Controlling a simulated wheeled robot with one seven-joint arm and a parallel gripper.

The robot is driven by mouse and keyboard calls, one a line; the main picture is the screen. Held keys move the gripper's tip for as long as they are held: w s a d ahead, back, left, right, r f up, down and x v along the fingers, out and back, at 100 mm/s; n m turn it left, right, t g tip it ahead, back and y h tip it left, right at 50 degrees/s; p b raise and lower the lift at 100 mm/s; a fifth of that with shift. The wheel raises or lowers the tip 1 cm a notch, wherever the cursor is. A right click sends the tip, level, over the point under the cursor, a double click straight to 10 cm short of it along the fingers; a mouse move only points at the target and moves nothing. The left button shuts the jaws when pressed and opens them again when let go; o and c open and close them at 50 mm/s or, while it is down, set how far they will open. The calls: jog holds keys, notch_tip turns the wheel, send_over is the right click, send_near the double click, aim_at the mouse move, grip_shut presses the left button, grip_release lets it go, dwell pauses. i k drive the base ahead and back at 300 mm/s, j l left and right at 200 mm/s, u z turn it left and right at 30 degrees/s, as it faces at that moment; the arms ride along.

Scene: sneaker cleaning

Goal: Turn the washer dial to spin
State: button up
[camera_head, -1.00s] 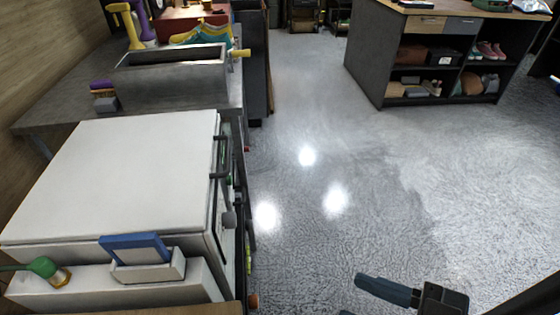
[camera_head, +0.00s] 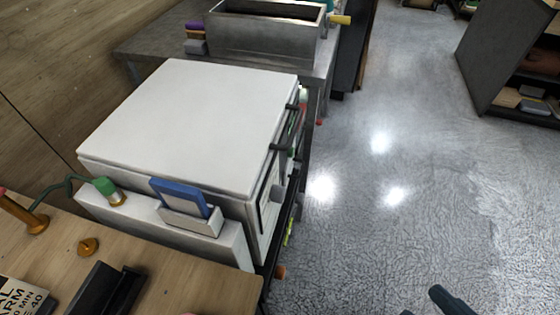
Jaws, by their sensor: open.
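The washer appears to be the white box-shaped machine (camera_head: 195,120) at left centre, seen from above. Its front faces right and shows only at a steep angle, with dark handles (camera_head: 288,130) along it. My gripper (camera_head: 440,303) is barely in the frame at the bottom right, showing as dark parts over the floor. It is open, well apart from the washer, to the right of and nearer than the knob.
A wooden bench (camera_head: 190,275) with a blue card in a white holder (camera_head: 188,222) beyond its edge and a green-capped nozzle (camera_head: 106,188) is near left. A metal sink (camera_head: 265,38) stands behind the washer. The floor (camera_head: 390,230) to the right is clear. Dark shelves (camera_head: 505,70) stand far right.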

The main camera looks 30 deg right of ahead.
aim_at(278, 194)
jog(key=l+z, duration=0.15)
jog(key=l, duration=1.6)
